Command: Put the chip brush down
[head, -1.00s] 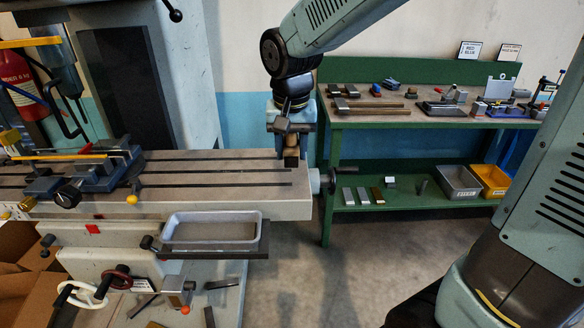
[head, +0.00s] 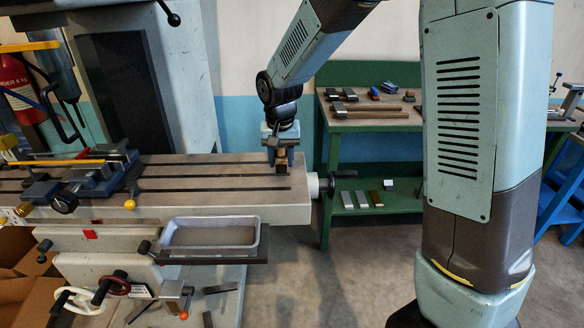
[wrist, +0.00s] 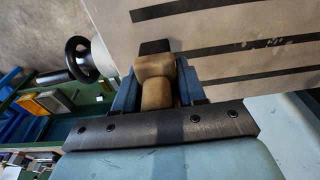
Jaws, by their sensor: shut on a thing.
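My gripper (head: 281,160) is at the right end of the slotted machine table (head: 225,200), over its surface. In the wrist view my gripper (wrist: 157,92) is shut on the chip brush (wrist: 156,84), whose wooden handle lies between the two blue fingers. A dark part shows at the far end of the handle, over the table. In the head view only a small tan bit of the brush (head: 282,168) shows below the fingers. I cannot tell whether the brush touches the table.
A vise (head: 90,180) with a yellow-handled item on it stands at the table's left. A grey tray (head: 213,248) hangs at the front. A handwheel (head: 344,174) sticks out at the right end. A green bench (head: 375,122) stands behind. The table's middle is clear.

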